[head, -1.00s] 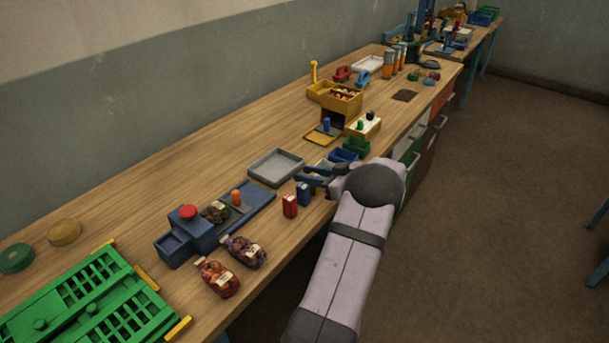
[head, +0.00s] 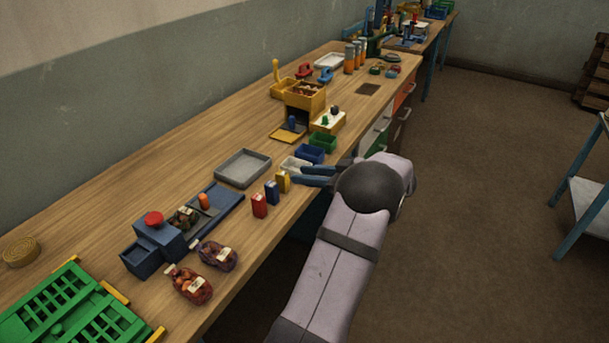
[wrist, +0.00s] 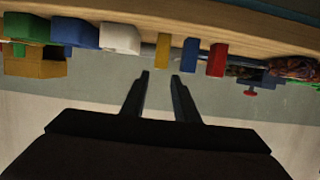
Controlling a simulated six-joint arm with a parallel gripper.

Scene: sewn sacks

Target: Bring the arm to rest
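My gripper (head: 302,175) is at the bench's front edge, with my arm reaching up from the bottom of the head view. In the wrist view my gripper (wrist: 160,75) has its two dark fingers apart, with nothing between them. A yellow box (head: 283,182), a blue box (head: 272,192) and a red box (head: 259,205) stand in a row on the bench (head: 180,165), just left of the fingers. In the wrist view, which is upside down, the yellow box (wrist: 162,48) lies beyond the fingertips, apart from them.
Near the gripper are a white bin (head: 295,164), a blue bin (head: 310,154) and a green bin (head: 323,142). A grey tray (head: 243,168) lies behind the boxes. Two filled sacks (head: 190,285) (head: 217,256) lie near the front edge. Open floor (head: 470,220) is at right.

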